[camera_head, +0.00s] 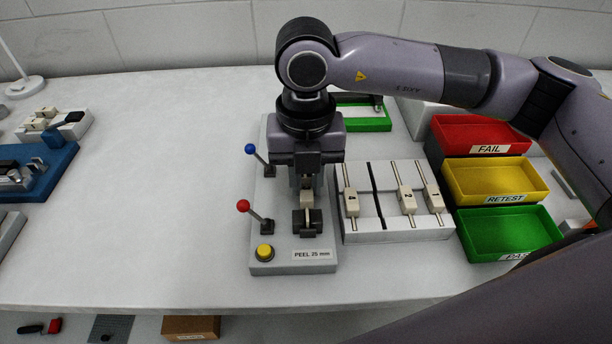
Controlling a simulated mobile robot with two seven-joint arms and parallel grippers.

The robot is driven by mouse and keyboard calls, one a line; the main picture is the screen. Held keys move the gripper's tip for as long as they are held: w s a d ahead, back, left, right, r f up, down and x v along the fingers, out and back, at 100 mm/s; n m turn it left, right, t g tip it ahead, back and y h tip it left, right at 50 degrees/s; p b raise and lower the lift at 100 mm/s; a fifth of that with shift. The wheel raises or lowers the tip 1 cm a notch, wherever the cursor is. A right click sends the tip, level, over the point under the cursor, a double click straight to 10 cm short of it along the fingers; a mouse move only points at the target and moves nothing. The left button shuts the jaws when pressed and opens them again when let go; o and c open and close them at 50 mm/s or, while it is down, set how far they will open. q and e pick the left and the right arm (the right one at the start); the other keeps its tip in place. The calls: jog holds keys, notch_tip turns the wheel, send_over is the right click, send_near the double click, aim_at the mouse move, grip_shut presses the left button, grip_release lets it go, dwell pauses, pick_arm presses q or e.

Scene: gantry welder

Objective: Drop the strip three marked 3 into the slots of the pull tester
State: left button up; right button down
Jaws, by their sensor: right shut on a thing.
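The pull tester (287,260) is a grey base labelled PEEL 25 mm, with a blue-knobbed lever (251,149), a red-knobbed lever (244,206) and a yellow button (264,252). My right gripper (307,183) points down over it, shut on a strip with a beige block (306,198), which I take to be strip three; its number cannot be read. The strip is just above or at the dark front clamp (307,223); I cannot tell whether it touches the slot. The rear clamp is hidden behind my gripper. My left gripper is out of view.
A white rack (398,236) right of the tester holds strips marked 4, 2 and 1, with one empty groove. Red FAIL (480,134), yellow RETEST (497,180) and green PASS (510,233) trays stand farther right. A blue fixture (40,172) is at left; the table between is clear.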

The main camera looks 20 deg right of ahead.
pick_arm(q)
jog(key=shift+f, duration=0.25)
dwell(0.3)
pick_arm(e)
jog(key=c, duration=0.9)
grip_release()
jog(key=shift+c, duration=0.2)
jog(key=shift+r, duration=0.25)
notch_tip(320, 180, up, 7)
jog(key=shift+f+b, duration=0.1)
jog(key=shift+b, duration=0.25)
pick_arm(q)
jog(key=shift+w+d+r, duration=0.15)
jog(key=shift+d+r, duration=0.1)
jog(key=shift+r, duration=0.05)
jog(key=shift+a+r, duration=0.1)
